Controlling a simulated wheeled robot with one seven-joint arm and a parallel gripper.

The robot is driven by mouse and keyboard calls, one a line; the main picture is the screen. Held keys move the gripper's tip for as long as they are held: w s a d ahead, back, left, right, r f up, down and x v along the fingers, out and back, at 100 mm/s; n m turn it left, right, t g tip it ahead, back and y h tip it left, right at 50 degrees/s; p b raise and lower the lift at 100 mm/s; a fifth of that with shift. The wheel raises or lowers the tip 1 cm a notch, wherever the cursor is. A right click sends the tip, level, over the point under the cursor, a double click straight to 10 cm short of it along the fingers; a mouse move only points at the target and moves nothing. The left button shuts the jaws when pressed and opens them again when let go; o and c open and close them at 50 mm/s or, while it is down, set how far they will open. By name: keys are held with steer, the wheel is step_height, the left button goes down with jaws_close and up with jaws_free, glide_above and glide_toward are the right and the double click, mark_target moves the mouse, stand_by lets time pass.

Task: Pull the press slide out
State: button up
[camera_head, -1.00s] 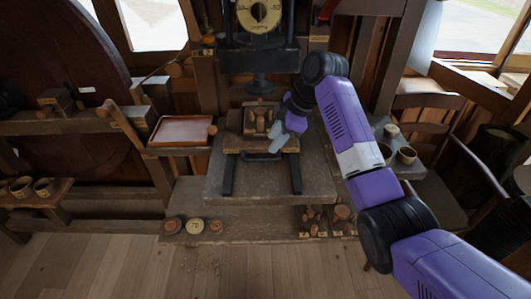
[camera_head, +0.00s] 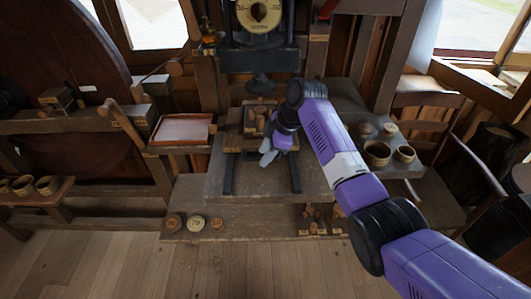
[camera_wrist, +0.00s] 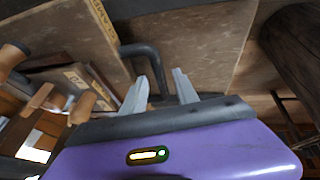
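The press slide (camera_head: 232,142) is a wooden carriage on two dark rails under the press, with small turned wooden pieces on it. In the wrist view its labelled wooden front (camera_wrist: 100,35) carries a dark bent bar handle (camera_wrist: 143,50). My gripper (camera_head: 267,158) is at the front of the slide and hides most of the handle in the head view. In the wrist view my gripper (camera_wrist: 161,77) has its two grey fingers apart. The handle's bar runs down between them; I cannot tell whether either finger touches it.
The press head (camera_head: 261,82) hangs above the slide. A shallow tray (camera_head: 182,130) stands at left, and cups (camera_head: 377,152) stand on a shelf at right. Round discs (camera_head: 196,223) and wooden pegs lie on the lower step. The stone top before the slide is clear.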

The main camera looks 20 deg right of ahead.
jaws_close()
stand_by(1.3)
